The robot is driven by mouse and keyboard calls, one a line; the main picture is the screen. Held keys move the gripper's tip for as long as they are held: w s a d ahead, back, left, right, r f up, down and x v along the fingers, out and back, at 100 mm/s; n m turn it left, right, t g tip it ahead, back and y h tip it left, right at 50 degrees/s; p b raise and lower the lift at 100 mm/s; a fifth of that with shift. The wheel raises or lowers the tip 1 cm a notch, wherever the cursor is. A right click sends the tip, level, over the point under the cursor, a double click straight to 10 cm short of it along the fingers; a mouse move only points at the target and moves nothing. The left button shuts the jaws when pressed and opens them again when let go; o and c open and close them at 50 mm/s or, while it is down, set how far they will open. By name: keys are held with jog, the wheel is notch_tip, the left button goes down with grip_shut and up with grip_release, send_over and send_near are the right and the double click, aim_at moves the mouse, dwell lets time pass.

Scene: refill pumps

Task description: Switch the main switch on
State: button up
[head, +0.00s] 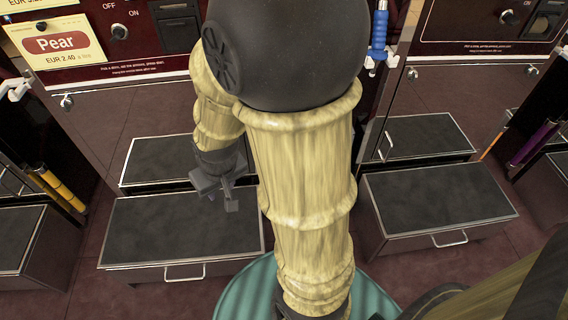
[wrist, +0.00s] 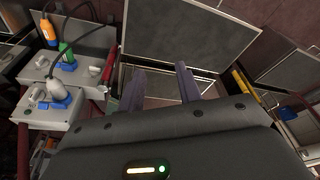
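A dark round knob (head: 119,32) with OFF and ON lettering sits on the red panel of the pump at the upper left in the head view. Its setting is too small to tell. Another dark knob (head: 507,17) is on the right pump's panel. I cannot tell which control is the main switch. My gripper (head: 220,192) hangs over the dark-topped steps, below and to the right of the left knob and apart from it. In the wrist view my gripper (wrist: 159,70) has its two fingers spread with nothing between them. My arm hides the middle of the pumps.
A dark-topped drawer (head: 182,230) and another (head: 436,198) jut out low in front. A Pear price sign (head: 54,44) is at upper left. A blue nozzle (head: 379,30) hangs at centre right. Grey boxes (wrist: 50,108) with plugs and cables are at left in the wrist view.

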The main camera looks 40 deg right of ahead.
jog(key=w+d+f+t+h+b, duration=0.1)
jog(key=w+d+f+h, duration=0.1)
jog(key=w+d+f, duration=0.35)
jog(key=w+d+f+m+h+b, duration=0.1)
jog(key=w+d+f, duration=0.1)
jog(key=f, duration=0.7)
jog(key=w+d+f+t+h, duration=0.1)
jog(key=w+d+f+h, duration=0.1)
jog(key=w+d+f, duration=0.35)
jog(key=s+d+f+n+t+h+b, duration=0.1)
jog(key=s+d+f+n+t+h, duration=0.1)
jog(key=s+d+f+n+t, duration=0.2)
jog(key=s+d+f+n+t+h+b, duration=0.2)
jog(key=s+d+f+n+t, duration=0.3)
jog(key=f+n, duration=0.4)
jog(key=shift+s+d+f+t, duration=0.15)
jog(key=shift+d+f+t, duration=0.55)
jog(key=shift+d+f, duration=0.35)
jog(key=shift+d+r, duration=0.15)
